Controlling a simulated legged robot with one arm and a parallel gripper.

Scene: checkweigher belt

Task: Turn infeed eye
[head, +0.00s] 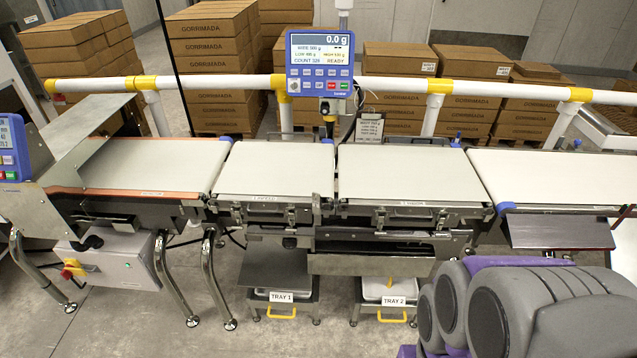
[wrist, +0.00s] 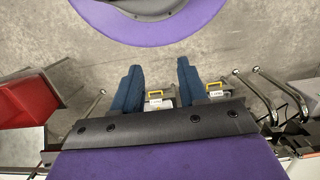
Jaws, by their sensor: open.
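The infeed belt (head: 273,168) is a pale belt in the head view, with a small label on its front edge that seems to read INFEED. A small dark fitting with a yellow part (head: 329,119) stands behind the gap between this belt and the belt to its right. It may be the infeed eye, but it is too small to tell. My gripper (wrist: 158,66) shows in the wrist view with two blue fingers apart and nothing between them. It is not visible in the head view, where only my grey and purple arm shows at lower right.
A blue display unit (head: 320,63) hangs on a white rail (head: 391,88) behind the belts. A second belt (head: 408,174) adjoins on the right. TRAY 1 (head: 281,297) and TRAY 2 (head: 392,301) stand below. Brown cartons (head: 212,48) are stacked behind. Bare floor lies in front.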

